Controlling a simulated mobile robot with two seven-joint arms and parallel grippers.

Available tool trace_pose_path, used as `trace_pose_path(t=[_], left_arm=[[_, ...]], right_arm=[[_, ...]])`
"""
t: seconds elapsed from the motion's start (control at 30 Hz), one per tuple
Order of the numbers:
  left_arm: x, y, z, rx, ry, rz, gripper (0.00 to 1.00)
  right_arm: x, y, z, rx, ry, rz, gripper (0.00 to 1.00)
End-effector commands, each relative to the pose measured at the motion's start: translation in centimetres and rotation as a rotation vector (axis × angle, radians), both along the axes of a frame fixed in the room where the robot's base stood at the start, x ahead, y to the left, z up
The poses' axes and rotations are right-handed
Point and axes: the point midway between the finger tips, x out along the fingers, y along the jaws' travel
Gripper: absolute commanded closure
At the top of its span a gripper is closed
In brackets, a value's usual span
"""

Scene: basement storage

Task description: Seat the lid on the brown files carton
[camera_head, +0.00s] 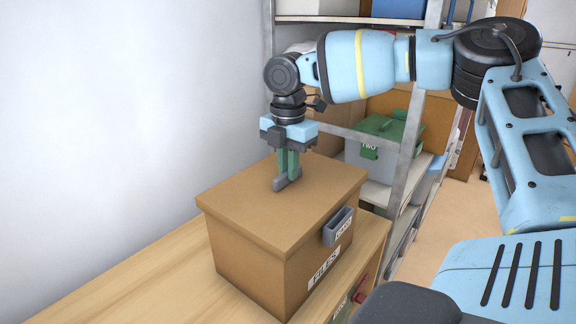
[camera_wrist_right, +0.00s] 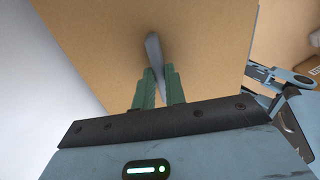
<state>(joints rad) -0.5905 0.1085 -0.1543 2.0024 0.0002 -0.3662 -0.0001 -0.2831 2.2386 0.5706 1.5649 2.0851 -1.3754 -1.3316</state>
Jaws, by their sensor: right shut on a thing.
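The brown files carton (camera_head: 256,278) stands on a wooden surface and carries a "FILES" label on its front side. Its brown lid (camera_head: 245,215) lies on top of the carton, and its rim looks level along the visible edges. A grey bar-like handle (camera_head: 280,185) stands up from the middle of the lid. My right gripper (camera_head: 288,168) points down at the lid with its green fingers shut on this handle. In the right wrist view the handle (camera_wrist_right: 155,55) runs between the green fingers, over the lid (camera_wrist_right: 205,45). My left gripper is out of view.
The wooden surface (camera_head: 160,270) is clear to the left of the carton, up to a pale wall. A grey handle (camera_head: 338,226) sticks out from the carton's right side. Behind stands a metal shelf with a grey tote (camera_head: 375,165) with a green lid, labelled "TWO".

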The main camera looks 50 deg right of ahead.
Motion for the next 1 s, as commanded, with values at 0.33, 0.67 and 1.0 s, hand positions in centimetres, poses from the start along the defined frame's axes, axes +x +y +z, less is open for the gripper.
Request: trace_pose_path(t=[0.33,0.67,1.0], left_arm=[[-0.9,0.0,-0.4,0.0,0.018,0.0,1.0],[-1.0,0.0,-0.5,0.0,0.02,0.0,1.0],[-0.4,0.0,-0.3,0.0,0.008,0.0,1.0]], right_arm=[[0.0,0.0,-0.4,0.0,0.0,0.0,1.0],[0.0,0.0,-0.6,0.0,-0.001,0.0,1.0],[0.0,0.0,-0.6,0.0,0.0,0.0,0.63]])
